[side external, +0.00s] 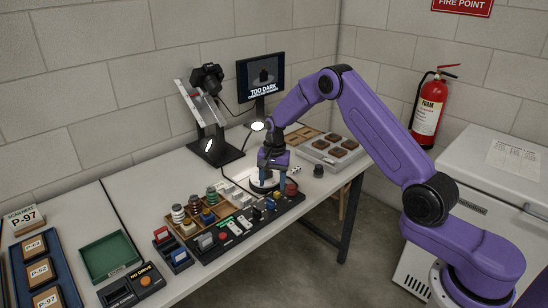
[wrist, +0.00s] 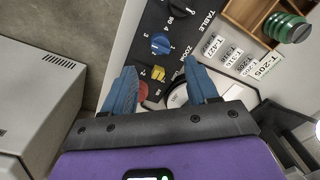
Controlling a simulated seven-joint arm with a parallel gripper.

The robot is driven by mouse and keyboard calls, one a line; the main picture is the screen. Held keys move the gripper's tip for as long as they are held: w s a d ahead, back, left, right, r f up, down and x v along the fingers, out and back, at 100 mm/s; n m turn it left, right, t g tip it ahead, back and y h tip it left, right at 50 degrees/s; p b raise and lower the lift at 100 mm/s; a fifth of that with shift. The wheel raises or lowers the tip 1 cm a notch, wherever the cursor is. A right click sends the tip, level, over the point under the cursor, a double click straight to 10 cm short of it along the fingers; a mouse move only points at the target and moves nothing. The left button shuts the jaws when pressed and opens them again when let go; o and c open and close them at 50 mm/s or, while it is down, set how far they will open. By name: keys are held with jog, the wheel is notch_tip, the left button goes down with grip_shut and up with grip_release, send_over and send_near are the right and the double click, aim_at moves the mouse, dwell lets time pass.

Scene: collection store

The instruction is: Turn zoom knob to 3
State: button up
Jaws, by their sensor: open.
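The black control panel (wrist: 150,22) runs across the top of the wrist view. My gripper (wrist: 163,82) is open. In the wrist view the yellow knob and part of a red button (wrist: 143,91) show between its fingers. In the side view my gripper (side external: 272,180) is over the panel's far end, by the white turntable.
A monitor (side external: 262,74) reads TOO DARK. A camera (side external: 207,78) on a tilted stand and lamps stand behind. A wooden tray (side external: 178,228) with several striped pieces lies left of my gripper. A grey tray (side external: 330,150) of brown blocks and a dark knob-like piece (side external: 318,171) are to the right.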

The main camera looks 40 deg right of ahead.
notch_tip(320, 180, up, 10)
jog(key=shift+s+d+f, duration=0.2)
jog(key=shift+f, duration=0.05)
jog(key=shift+a, duration=0.1)
jog(key=s+a+r+n, duration=0.4)
jog(key=s+a+n, duration=0.1)
jog(key=s+a, duration=0.25)
jog(key=s+a+r+n, duration=0.3)
jog(key=s+a+n, duration=0.35)
jog(key=s, duration=0.25)
jog(key=s+d+n, duration=0.2)
jog(key=s+n, duration=0.4)
jog(key=s, duration=0.7)
jog(key=s+d+n, duration=0.2)
jog(key=s+n, duration=0.3)
jog(key=s, duration=0.8)
jog(key=shift+s+r+n, duration=0.3)
jog(key=shift+r+n, duration=0.05)
jog(key=shift+r, duration=0.1)
jog(key=shift+d, duration=0.1)
